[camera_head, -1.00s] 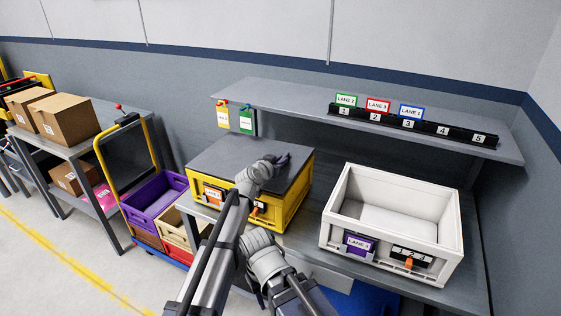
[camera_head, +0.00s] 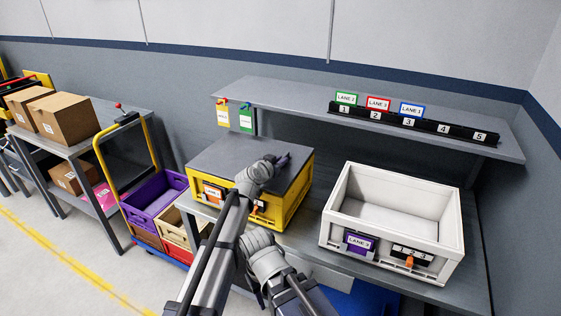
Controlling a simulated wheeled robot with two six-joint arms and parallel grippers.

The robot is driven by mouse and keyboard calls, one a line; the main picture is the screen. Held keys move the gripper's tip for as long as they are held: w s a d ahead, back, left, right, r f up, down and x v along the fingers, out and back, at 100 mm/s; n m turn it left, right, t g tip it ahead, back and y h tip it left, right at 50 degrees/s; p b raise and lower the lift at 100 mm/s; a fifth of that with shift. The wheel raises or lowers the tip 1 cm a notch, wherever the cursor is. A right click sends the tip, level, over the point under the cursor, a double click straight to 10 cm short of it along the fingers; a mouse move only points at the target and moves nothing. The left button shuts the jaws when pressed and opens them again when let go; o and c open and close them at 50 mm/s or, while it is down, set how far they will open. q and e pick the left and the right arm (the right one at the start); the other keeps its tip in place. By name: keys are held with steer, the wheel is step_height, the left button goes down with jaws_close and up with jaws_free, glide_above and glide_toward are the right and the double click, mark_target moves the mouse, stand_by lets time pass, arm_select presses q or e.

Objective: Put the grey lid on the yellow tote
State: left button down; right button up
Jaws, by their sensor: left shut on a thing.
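The grey lid (camera_head: 232,154) lies over the top of the yellow tote (camera_head: 293,198), looking about level and covering its opening. The tote stands on the grey bench, left of the white tote. My left gripper (camera_head: 283,161) is shut on the lid near the middle of its right part. The gripper and forearm hide the exact grip and part of the lid's front edge, so I cannot tell whether it is fully seated there.
An open, empty white tote (camera_head: 390,225) stands on the bench at right. A shelf (camera_head: 290,103) with lane signs (camera_head: 378,103) runs behind, above the bench. At left are a trolley with a purple crate (camera_head: 150,203) and a table with cardboard boxes (camera_head: 62,118).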

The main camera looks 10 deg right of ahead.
arm_select(q)
steer(key=shift+f, duration=0.15)
stand_by(0.5)
steer(key=shift+c, duration=1.9)
jaws_free()
step_height(320, 180, up, 7)
steer(key=p, duration=0.6)
steer(key=shift+p, duration=0.4)
steer(key=shift+s+f, duration=0.1)
